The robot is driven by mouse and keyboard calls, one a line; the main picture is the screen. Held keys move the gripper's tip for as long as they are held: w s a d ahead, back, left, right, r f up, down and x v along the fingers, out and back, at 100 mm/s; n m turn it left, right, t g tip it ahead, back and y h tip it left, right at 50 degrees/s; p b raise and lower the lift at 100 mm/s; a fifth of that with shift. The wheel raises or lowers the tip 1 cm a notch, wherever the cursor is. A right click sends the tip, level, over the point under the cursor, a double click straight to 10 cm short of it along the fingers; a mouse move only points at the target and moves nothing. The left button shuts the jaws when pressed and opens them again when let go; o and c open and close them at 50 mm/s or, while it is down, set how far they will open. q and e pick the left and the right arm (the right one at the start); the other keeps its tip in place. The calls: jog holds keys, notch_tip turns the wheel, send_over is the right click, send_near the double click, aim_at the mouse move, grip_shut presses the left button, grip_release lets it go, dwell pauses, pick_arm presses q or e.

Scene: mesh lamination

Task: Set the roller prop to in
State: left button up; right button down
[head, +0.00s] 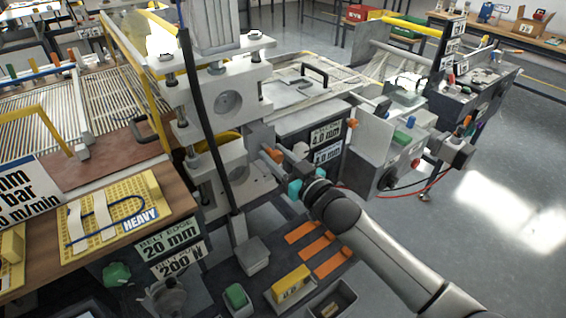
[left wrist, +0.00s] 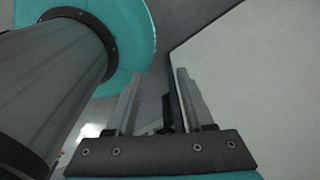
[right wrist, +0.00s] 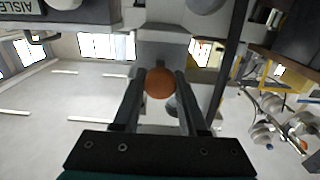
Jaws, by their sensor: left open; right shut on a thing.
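An orange knob (head: 274,155) sticks out from the grey press frame (head: 228,100) at its lower right side; it appears to be the roller prop's handle. In the right wrist view the round orange knob (right wrist: 159,83) sits between the two fingers of my right gripper (right wrist: 158,90), which is shut on it. In the head view my right gripper (head: 284,160) reaches the knob from the lower right. The rest of the prop is hidden behind the gripper and frame. My left gripper (left wrist: 160,95) shows only in its wrist view, open and empty, beside a pale panel.
A black upright post (head: 212,140) stands in front of the press. A wooden bench with a yellow HEAVY board (head: 112,215) is at left. Below are orange strips (head: 318,248) and a yellow block (head: 291,284). Open floor (head: 500,200) lies to the right.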

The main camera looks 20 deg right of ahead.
aim_at(267, 147)
jog(key=shift+b+x, duration=0.3)
jog(key=shift+x, duration=1.3)
jog(key=shift+r, duration=0.1)
jog(key=c, duration=0.9)
grip_release()
jog(key=o, duration=0.3)
jog(key=shift+w, duration=0.2)
jog(key=shift+o, duration=0.7)
jog(key=shift+s, duration=0.1)
jog(key=p+v, duration=0.1)
jog(key=v, duration=1.4)
jog(key=shift+s, duration=0.15)
